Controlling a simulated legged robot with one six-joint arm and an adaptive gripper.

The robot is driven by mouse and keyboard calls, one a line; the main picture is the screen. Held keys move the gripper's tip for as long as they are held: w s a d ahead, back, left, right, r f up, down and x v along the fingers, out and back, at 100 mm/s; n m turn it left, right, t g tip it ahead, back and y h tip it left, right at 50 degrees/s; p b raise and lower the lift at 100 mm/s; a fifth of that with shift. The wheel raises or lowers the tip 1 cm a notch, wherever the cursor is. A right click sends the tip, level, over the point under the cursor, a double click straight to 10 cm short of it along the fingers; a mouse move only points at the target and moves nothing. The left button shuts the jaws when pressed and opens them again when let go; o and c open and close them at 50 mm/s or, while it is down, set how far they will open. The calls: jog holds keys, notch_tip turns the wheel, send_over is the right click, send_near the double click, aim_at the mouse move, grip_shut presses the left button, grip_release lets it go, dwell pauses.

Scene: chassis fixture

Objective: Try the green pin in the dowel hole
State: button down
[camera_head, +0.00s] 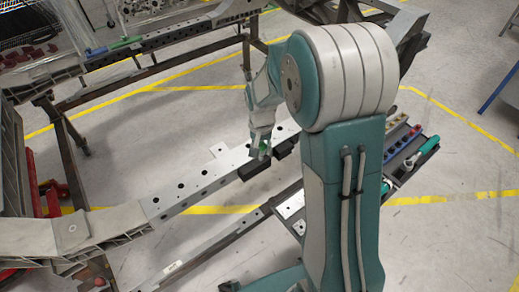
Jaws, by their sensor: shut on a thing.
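My gripper (260,154) is small in the view, pointing down over the perforated metal beam (190,187) of the chassis fixture. It is shut on the green pin (265,145), of which only a small bit of green shows between the fingers. A dark block (254,169) lies along the beam just below and beside the gripper. Several dark holes show along the beam. I cannot tell which is the dowel hole, nor whether the pin touches the beam or sits in a hole.
A dark tray (405,165) with rows of small coloured parts and a green-and-white tool (422,152) stands at right, partly behind my arm. A second perforated rail (165,39) runs across the back. A blue-edged table (500,88) is at far right. Open floor lies between.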

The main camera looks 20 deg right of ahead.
jog(key=shift+w+d, duration=0.1)
jog(key=shift+r, duration=3.15)
